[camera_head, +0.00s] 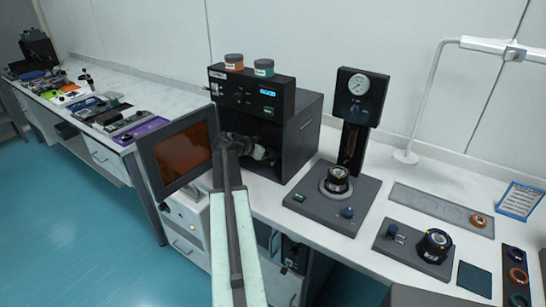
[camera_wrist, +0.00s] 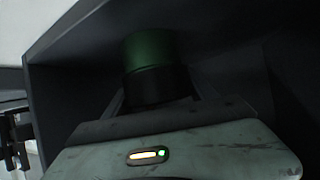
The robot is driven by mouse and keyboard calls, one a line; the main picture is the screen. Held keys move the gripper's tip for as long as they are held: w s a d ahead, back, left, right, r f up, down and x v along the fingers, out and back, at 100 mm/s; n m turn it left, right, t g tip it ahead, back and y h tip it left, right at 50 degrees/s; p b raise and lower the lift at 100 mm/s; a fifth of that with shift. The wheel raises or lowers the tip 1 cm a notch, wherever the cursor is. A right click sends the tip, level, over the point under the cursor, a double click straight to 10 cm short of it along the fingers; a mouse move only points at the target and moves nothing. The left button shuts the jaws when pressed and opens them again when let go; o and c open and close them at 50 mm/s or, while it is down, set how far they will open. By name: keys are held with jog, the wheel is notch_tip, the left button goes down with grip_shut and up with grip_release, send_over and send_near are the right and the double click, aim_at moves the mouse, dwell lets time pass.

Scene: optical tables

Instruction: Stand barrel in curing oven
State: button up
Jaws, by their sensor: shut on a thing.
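The curing oven (camera_head: 303,128) is a dark box on the white bench, with a lit display on its front panel. Its door (camera_head: 180,155), with an amber window, stands open to the left. My arm reaches through the front opening, and my gripper (camera_head: 264,153) is inside the oven mouth. In the wrist view the barrel (camera_wrist: 149,62) is a dark cylinder with a green upper part. It looks upright between the fingers of my gripper (camera_wrist: 155,98), which is shut on it. Dark oven walls surround it. Whether its base touches the oven floor is hidden.
Orange-labelled and teal-labelled jars (camera_head: 234,62) stand on the oven. A gauge press (camera_head: 352,100) stands to its right. Further right are a small fixture (camera_head: 433,245), a grey tray (camera_head: 420,202) and a lamp (camera_head: 405,157). Coloured tools line the left bench.

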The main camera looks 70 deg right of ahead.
jog(key=o, duration=1.5)
jog(key=shift+r, duration=0.1)
jog(key=p+v, duration=0.6)
jog(key=v, duration=0.6)
jog(key=shift+a, duration=0.1)
